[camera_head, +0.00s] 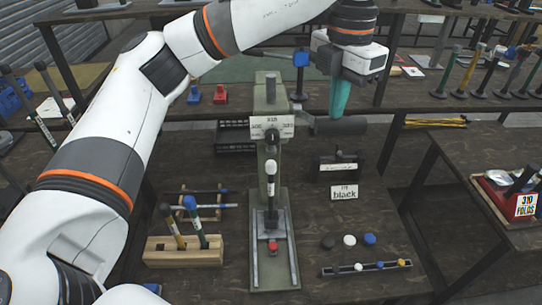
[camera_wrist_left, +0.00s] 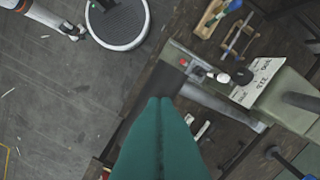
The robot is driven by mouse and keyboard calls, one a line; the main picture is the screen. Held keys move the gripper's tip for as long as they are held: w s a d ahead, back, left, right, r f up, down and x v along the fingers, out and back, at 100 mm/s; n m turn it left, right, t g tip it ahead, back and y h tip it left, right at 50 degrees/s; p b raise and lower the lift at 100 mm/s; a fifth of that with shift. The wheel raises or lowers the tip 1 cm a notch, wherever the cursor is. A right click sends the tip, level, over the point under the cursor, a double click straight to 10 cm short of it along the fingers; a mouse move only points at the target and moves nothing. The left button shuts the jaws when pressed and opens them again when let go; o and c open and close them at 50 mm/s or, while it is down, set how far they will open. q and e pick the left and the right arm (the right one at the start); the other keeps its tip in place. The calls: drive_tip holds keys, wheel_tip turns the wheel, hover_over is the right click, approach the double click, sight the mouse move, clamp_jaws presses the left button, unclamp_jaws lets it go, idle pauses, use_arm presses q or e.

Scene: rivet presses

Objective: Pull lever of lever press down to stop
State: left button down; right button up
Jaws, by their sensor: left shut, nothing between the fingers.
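The lever press (camera_head: 271,180) stands at the middle of the table, with a green-grey column, a numbered plate (camera_head: 272,127) and a red piece (camera_head: 272,246) on its base. Its lever, a grey bar with a thick dark grip (camera_head: 345,126), sticks out to the right, roughly level. The lever's grey bar also shows in the left wrist view (camera_wrist_left: 225,107). My left gripper (camera_head: 338,114) has teal fingers pointing down, shut and empty. Its fingertips (camera_wrist_left: 160,101) are at the dark grip; whether they touch it I cannot tell. My right gripper is not in view.
A wooden block with tools (camera_head: 184,250) stands left of the press. A red bin (camera_head: 505,193) sits on the right table. Shelves run behind.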

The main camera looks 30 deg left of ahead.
use_arm(q)
wheel_tip(320, 180, up, 10)
drive_tip(key=w+a+p, duration=0.1)
drive_tip(key=w+p, duration=0.1)
drive_tip(key=p, duration=0.7)
drive_tip(key=shift+w+a, duration=0.3)
drive_tip(key=shift+a, duration=0.1)
drive_tip(key=shift+w, duration=0.1)
idle(0.4)
